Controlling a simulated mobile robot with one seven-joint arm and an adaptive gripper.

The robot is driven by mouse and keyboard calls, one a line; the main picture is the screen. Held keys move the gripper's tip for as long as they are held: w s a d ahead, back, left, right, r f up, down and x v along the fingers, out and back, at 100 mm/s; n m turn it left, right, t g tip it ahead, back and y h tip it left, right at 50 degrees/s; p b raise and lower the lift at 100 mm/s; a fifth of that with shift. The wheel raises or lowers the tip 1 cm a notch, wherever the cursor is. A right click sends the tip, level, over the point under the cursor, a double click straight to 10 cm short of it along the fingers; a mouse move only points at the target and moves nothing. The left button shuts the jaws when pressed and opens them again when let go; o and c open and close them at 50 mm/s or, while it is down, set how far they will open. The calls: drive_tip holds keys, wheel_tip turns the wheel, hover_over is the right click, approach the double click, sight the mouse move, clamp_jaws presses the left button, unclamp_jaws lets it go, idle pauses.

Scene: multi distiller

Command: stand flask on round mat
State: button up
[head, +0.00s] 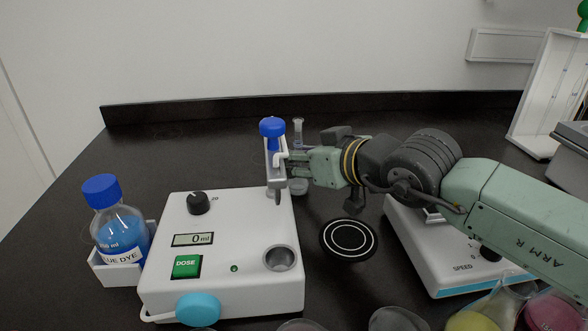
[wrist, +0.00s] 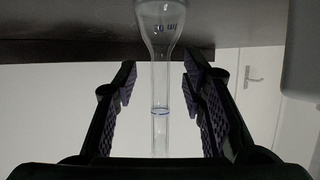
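A clear glass flask with a long neck (head: 298,128) stands behind the dosing machine, partly hidden by my gripper and the machine's spout. In the wrist view the flask (wrist: 160,60) appears upside down, its neck between my two fingers. My gripper (head: 300,164) is level and points left in the head view. In the wrist view my gripper (wrist: 160,85) is open, with a gap on each side of the neck. The round mat (head: 348,239), black with white rings, lies bare on the bench right of the dosing machine.
The white dosing machine (head: 222,240) is at left, its blue-capped spout (head: 272,130) close to my gripper. A blue dye bottle (head: 115,225) sits at its left side. A white device marked SPEED (head: 455,262) is right of the mat. Several glass vessels line the front edge.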

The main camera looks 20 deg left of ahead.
drive_tip(key=shift+c, duration=0.4)
clamp_jaws()
